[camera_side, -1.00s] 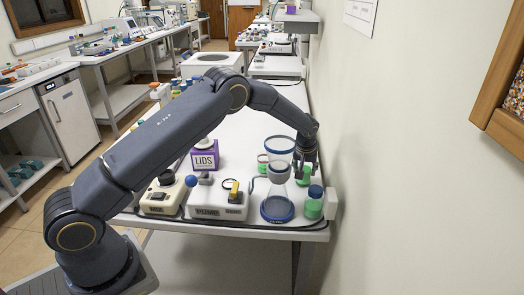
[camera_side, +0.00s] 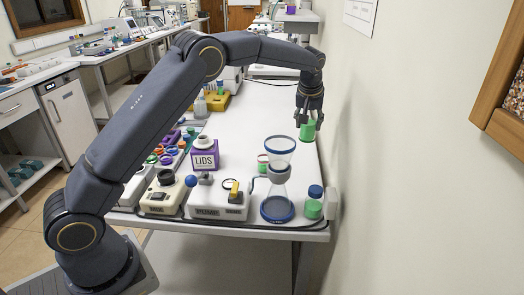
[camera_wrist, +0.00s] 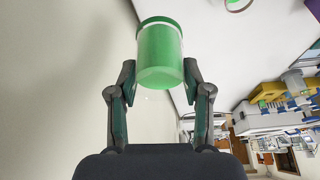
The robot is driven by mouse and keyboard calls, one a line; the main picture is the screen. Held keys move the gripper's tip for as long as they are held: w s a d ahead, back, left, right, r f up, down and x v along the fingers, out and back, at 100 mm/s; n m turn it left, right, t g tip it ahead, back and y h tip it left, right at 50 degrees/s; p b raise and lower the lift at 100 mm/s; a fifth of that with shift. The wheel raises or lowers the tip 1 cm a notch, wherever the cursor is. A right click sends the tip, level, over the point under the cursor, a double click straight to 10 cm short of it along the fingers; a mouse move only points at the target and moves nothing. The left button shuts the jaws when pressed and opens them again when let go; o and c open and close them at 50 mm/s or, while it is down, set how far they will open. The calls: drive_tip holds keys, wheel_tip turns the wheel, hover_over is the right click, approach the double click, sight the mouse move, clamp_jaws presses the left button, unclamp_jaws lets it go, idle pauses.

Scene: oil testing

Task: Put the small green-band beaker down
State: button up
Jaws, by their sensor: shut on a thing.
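The small green-band beaker (camera_side: 308,131) is green with a pale band near one end. It is held between the fingers of my gripper (camera_side: 309,115), near the right edge of the white bench. The wrist view shows the beaker (camera_wrist: 160,58) between the two fingers (camera_wrist: 160,78), one on each side. My gripper is shut on it and points down in the side view. The beaker looks upright there. I cannot tell whether its base is clear of the bench top or touching it.
The bench top (camera_side: 262,112) is clear left of the beaker. Nearer the camera stand an hourglass-shaped glass vessel (camera_side: 277,190), a blue-capped green jar (camera_side: 314,203), a small red-and-green container (camera_side: 262,164), a purple LIDS box (camera_side: 205,155) and a pump (camera_side: 218,205). The wall (camera_side: 400,150) runs close on the right.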

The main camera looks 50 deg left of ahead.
drive_tip(key=s+a+f+n, duration=0.1)
drive_tip(key=s+a+f, duration=0.1)
drive_tip(key=s+a, duration=0.8)
drive_tip(key=s+a+f+n, duration=0.1)
drive_tip(key=s+a+f, duration=0.1)
drive_tip(key=s+a, duration=0.8)
drive_tip(key=shift+g+y, duration=0.3)
drive_tip(key=w+a+f, duration=0.2)
drive_tip(key=w+f, duration=0.1)
drive_tip(key=w, duration=0.1)
drive_tip(key=w+a+f, duration=0.3)
drive_tip(key=w+f, duration=0.1)
drive_tip(key=w, duration=0.1)
drive_tip(key=w+a+f, duration=0.3)
drive_tip(key=w, duration=0.2)
drive_tip(key=shift+w+f, duration=0.15)
drive_tip(key=shift+w, duration=0.1)
drive_tip(key=shift+f, duration=1.4)
drive_tip(key=shift+f, duration=0.1)
drive_tip(key=o, duration=1.2)
